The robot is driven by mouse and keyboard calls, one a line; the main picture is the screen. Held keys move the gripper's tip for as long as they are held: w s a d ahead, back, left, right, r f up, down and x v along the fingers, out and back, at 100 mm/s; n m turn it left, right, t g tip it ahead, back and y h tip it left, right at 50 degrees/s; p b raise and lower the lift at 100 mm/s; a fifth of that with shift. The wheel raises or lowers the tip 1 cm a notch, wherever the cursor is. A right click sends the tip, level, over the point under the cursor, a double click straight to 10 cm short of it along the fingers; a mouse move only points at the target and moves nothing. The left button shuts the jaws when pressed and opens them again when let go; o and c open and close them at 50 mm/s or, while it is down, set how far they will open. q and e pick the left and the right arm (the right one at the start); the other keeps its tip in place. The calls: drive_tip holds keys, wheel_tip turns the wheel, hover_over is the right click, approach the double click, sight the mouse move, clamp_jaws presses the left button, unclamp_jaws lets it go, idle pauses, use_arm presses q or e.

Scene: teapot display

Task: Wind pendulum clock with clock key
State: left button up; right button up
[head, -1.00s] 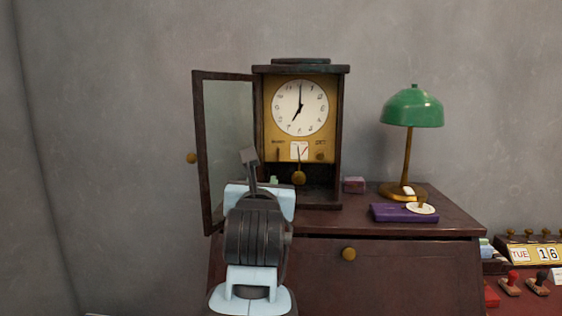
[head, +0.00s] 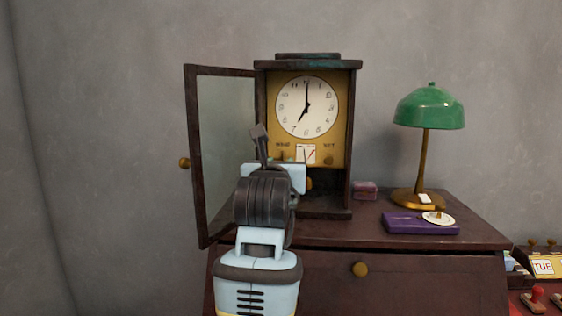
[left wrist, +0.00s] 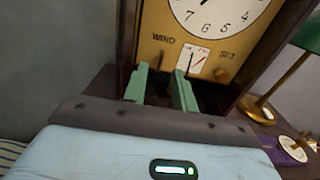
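The pendulum clock (head: 306,104) stands on the cabinet, its dark-framed glass door (head: 226,150) swung open to the left. Its white dial reads about seven. In the left wrist view the brass clock face (left wrist: 205,50) carries the labels WIND and SET, with a small gauge between them and a brass knob under SET. My left gripper (left wrist: 162,72) is in front of the face, below WIND. Its two green fingers are apart, around a small dark upright piece under WIND; I cannot tell whether that is the clock key. In the head view my arm hides most of the fingers and the pendulum.
A green lamp (head: 428,108) stands on the cabinet (head: 440,270) at right. A purple book (head: 400,223) with a small white disc (head: 438,218) on it lies before it. A small reddish box (head: 365,190) sits beside the clock. The open door stands left of my arm.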

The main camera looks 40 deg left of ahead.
sight(282, 158)
use_arm(q)
drive_tip(key=shift+x, duration=1.6)
clamp_jaws()
